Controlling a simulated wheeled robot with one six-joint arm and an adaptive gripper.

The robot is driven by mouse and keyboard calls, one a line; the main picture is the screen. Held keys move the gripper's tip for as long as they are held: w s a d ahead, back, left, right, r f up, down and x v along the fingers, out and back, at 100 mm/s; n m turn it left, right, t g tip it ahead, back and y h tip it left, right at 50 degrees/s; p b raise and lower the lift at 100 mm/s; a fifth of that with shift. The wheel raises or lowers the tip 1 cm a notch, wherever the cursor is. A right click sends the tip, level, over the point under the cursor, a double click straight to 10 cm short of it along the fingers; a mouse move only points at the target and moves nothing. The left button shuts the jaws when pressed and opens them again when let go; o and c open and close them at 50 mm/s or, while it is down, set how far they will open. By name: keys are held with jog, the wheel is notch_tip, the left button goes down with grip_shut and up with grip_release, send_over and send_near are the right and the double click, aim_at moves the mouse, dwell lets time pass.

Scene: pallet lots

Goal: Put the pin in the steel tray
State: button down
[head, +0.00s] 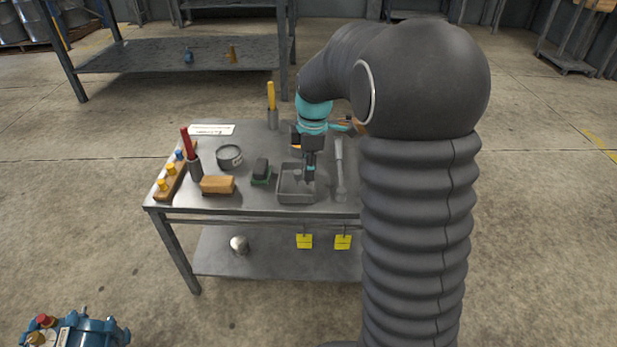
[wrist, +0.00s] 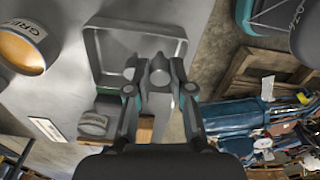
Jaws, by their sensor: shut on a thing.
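The steel tray (head: 283,196) is a shallow, square grey tray near the front edge of the metal workbench. It also shows at the top of the wrist view (wrist: 92,45), and its inside looks empty apart from what my gripper covers. My gripper (head: 310,172) points down over the tray. In the wrist view its two fingers (wrist: 157,80) are closed around the pin (wrist: 159,66), a grey metal cylinder. The pin overlaps the tray's near side in that view; its height above the floor of the tray is unclear. In the head view the fingers hide the pin.
Left of the tray are a green-based black block (head: 261,171), a brush (head: 217,186), a grease tin (head: 229,156) and a wooden peg rack (head: 171,178). A wrench (head: 340,172) lies close on its right. Upright tools (head: 271,105) stand behind and at left.

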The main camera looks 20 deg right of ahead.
jog(key=shift+f, duration=1.55)
jog(key=shift+f, duration=0.15)
jog(key=c, duration=1.3)
grip_release()
